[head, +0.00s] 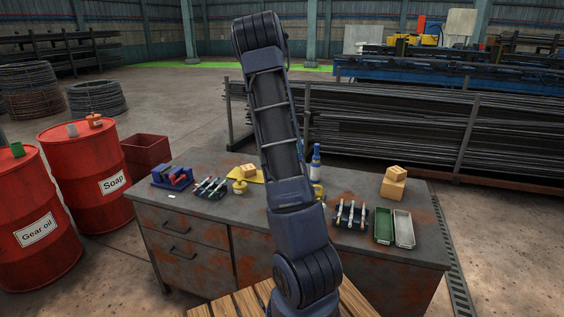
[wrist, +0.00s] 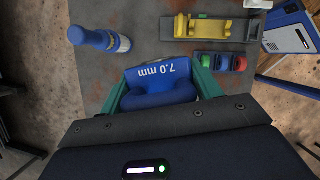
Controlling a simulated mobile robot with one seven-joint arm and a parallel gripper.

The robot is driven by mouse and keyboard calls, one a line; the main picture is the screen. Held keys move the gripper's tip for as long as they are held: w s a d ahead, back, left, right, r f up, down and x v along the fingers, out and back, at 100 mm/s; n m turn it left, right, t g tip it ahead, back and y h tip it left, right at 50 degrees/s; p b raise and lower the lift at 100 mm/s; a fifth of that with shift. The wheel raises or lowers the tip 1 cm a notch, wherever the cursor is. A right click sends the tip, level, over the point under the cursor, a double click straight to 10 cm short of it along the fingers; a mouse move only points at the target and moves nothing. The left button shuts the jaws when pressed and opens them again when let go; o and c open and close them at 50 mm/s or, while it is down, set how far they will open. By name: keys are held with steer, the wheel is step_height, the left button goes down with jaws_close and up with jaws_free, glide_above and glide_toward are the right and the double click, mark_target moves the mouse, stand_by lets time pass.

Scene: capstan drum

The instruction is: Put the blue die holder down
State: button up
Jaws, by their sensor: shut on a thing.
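The blue die holder (wrist: 150,98), marked "7.0 mm", is in my gripper (wrist: 162,83) in the wrist view. The green fingers are shut on it from both sides. It appears to be over the grey worktop (wrist: 150,55); I cannot tell how high above it, or whether it touches. In the head view my arm stands in front of the middle of the workbench (head: 230,205), and my gripper and the die holder are hidden behind it.
A blue bottle (wrist: 100,39) stands left of the die holder; it also shows in the head view (head: 316,160). A yellow holder (wrist: 210,27) and a dark rack of coloured pieces (wrist: 218,61) lie ahead right. A green tray (head: 384,226) stands at the bench's right.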

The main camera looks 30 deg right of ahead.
steer(key=shift+w+a+r, duration=0.15)
steer(key=shift+a+r, duration=0.05)
steer(key=shift+a, duration=0.1)
steer(key=w+a+n+t, duration=0.3)
steer(key=a+n, duration=0.5)
steer(key=a, duration=0.9)
steer(key=w+a+n+t, duration=0.3)
steer(key=a+n, duration=0.4)
steer(key=a, duration=1.1)
steer(key=shift+y, duration=0.3)
step_height(320, 180, down, 20)
steer(key=shift+d+r, duration=0.1)
steer(key=shift+r, duration=0.05)
steer(key=o, duration=1.8)
